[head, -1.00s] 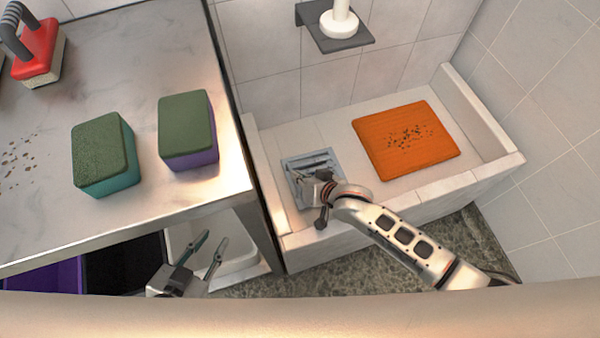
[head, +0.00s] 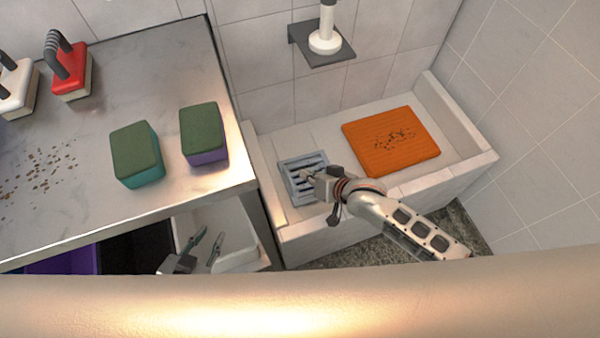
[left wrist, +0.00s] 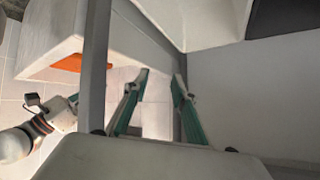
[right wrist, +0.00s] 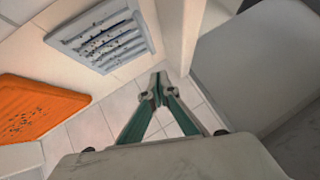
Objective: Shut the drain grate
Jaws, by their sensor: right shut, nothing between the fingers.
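The drain grate (head: 289,163) is a grey square frame with slats and dark slots, set in the floor at the left end of the tiled basin. It also shows in the right wrist view (right wrist: 103,38), with dark specks on its slats; I cannot tell how far its slots are open. My right gripper (head: 309,172) is shut and empty, over the grate's right side in the head view. In the right wrist view its fingertips (right wrist: 158,88) meet below the grate's image. My left gripper (head: 204,240) is open and empty beside the counter, its fingers apart in the left wrist view (left wrist: 161,82).
An orange mat (head: 385,160) with dark specks lies in the basin (head: 452,178), right of the grate. A metal counter (head: 95,85) at left holds two green-topped sponges (head: 136,155) (head: 203,134) and brushes. A white tub (head: 235,228) stands below it.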

